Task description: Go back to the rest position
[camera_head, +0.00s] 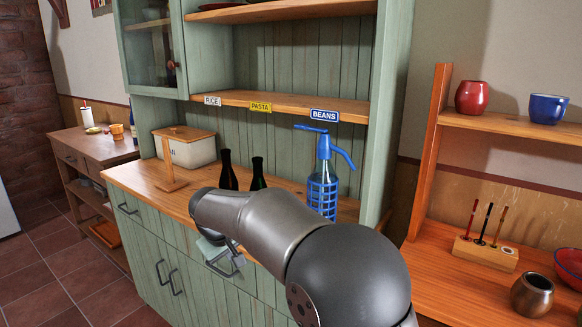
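My gripper (222,262) is low in front of the green cabinet, near a drawer handle, partly hidden behind my own arm. Its fingers are too small and too covered to tell whether they are open or shut. My dark grey arm crosses the lower middle of the view and hides part of the cabinet front and counter.
The green cabinet (150,228) has a wooden counter holding two dark bottles (227,170), a blue siphon bottle (323,180) and a white bin (188,152). A wooden shelf unit (445,262) stands right. Tiled floor (60,275) is clear at lower left.

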